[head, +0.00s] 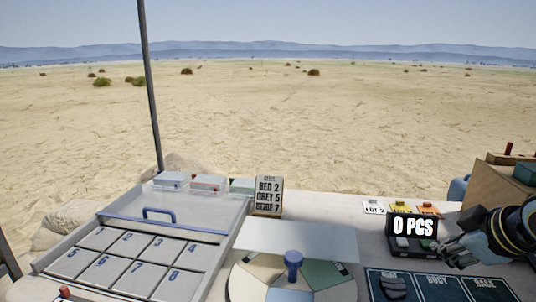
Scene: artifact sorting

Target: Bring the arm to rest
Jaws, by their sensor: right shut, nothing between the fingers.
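My right gripper (458,249) is at the right edge of the head view, its arm coming in from the right. It is shut and empty. It hangs above the dark mat, just right of a black counter box (412,226) that reads "0 PCS". My left gripper is out of view.
A tray with numbered compartments (113,240) and a blue-handled lid is at left. A round sectioned turntable (255,279) with a blue knob stands mid-front. A sign (269,196), a dark mat (440,290) marked "RIM", "BODY", "BASE", and a brown box (497,185) are also here.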

